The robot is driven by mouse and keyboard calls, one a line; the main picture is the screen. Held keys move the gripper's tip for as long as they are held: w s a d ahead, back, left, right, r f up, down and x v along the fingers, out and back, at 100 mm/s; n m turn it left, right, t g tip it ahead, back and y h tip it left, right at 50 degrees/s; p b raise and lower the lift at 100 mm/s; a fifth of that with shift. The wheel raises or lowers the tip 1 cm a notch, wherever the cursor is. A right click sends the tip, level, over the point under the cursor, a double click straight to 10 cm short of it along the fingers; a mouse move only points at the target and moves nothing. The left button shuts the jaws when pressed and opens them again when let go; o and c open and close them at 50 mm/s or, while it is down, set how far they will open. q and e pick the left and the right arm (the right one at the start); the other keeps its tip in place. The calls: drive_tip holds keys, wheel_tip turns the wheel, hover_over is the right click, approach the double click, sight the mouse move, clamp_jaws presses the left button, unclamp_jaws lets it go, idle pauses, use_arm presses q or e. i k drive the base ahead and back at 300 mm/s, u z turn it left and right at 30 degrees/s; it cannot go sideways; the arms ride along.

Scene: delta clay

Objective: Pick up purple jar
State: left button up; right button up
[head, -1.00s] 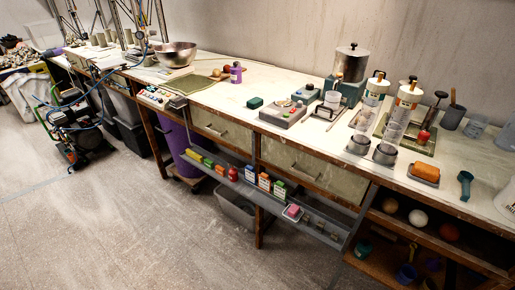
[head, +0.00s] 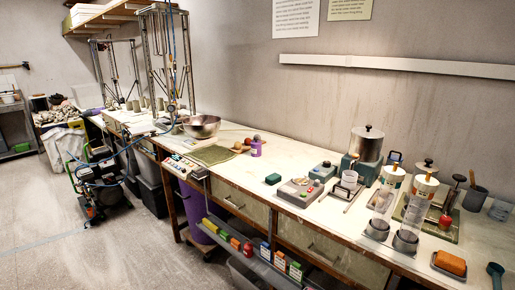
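A small purple jar (head: 256,148) stands upright on the white-topped workbench (head: 292,156), near the middle of the head view. It is just right of a green mat and some small round balls. Neither of my grippers shows in the head view. Nothing hides the front of the jar.
Open floor (head: 110,250) lies at the front left. A wheeled compressor (head: 100,185) stands on it.

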sight(256, 150)
drive_tip(key=k, duration=0.65)
drive_tip(key=u, duration=0.55)
drive_tip(key=i, duration=1.5)
drive_tip(key=z, duration=1.15)
drive_tip(key=i, duration=0.5)
drive_tip(key=z, duration=0.45)
